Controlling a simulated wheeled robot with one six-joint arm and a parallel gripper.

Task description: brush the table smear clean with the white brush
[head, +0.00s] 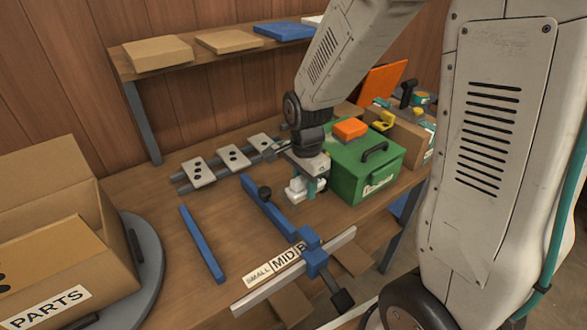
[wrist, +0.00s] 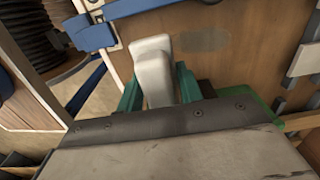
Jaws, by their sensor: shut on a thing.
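The white brush (wrist: 153,72) is between the teal fingers of my gripper (wrist: 158,90), which is shut on it. In the head view the brush (head: 297,189) shows as a white block under my gripper (head: 308,184), low over the wooden table beside the green box. The smear (wrist: 203,39) is a faint grey oval on the table in the wrist view, just beyond the brush and to its right. I cannot make out the smear in the head view. Whether the brush touches the table is unclear.
A green box (head: 363,168) with an orange block (head: 350,128) on it stands close right of my gripper. A blue bar (head: 266,208) lies to its left, another (head: 202,243) farther left. Metal plates (head: 233,157) are behind. A PARTS carton (head: 60,265) stands left.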

